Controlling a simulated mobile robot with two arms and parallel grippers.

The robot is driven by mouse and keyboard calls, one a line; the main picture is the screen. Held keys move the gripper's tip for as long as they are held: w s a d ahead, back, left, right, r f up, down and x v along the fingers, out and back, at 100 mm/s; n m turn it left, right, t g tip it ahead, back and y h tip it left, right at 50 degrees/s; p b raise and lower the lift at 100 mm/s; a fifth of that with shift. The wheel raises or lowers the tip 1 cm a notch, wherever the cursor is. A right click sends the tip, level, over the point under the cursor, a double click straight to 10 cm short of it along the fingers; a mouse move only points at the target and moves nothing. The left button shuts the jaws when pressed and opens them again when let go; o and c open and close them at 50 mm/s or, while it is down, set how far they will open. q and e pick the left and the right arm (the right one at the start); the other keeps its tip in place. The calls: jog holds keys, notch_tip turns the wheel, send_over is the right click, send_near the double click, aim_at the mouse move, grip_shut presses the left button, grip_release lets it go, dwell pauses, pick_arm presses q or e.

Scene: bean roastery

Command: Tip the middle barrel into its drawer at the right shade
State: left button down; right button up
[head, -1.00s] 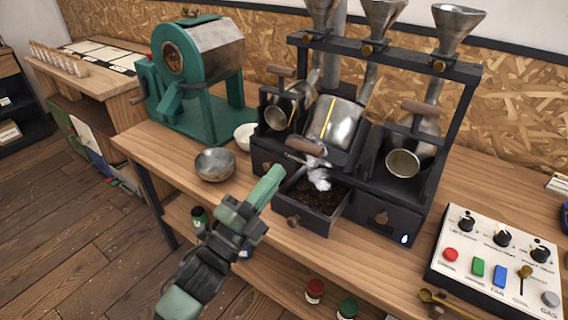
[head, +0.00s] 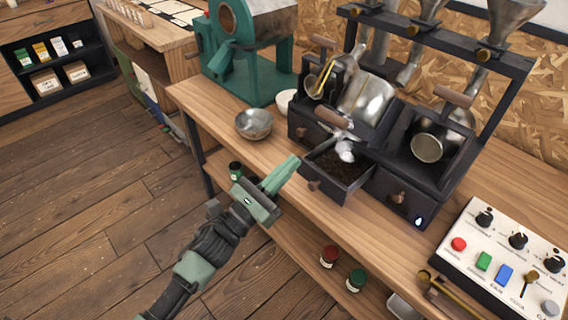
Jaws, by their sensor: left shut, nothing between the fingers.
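The black sample roaster (head: 394,190) stands on the wooden bench with three metal barrels side by side. The middle barrel (head: 366,100) is tilted, with its wooden handle (head: 333,117) low at the front. Its drawer (head: 350,187) is pulled open below it and holds dark brown beans (head: 340,163). A whitish puff (head: 345,150) shows over the drawer. The left barrel (head: 319,83) and right barrel (head: 428,147) have their handles raised. My left gripper (head: 287,170) is shut and empty, in front of the bench edge, left of the open drawer. My right gripper is not in view.
A metal bowl (head: 254,124) and a white bowl (head: 285,101) sit left of the roaster. A green roaster machine (head: 240,60) stands behind them. A control panel (head: 503,262) with knobs and coloured buttons lies at right. Jars (head: 329,256) stand on the lower shelf.

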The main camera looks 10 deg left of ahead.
pick_arm(q)
jog(key=w+d+r+p, duration=0.4)
jog(key=w+r, duration=0.2)
jog(key=shift+d, duration=0.2)
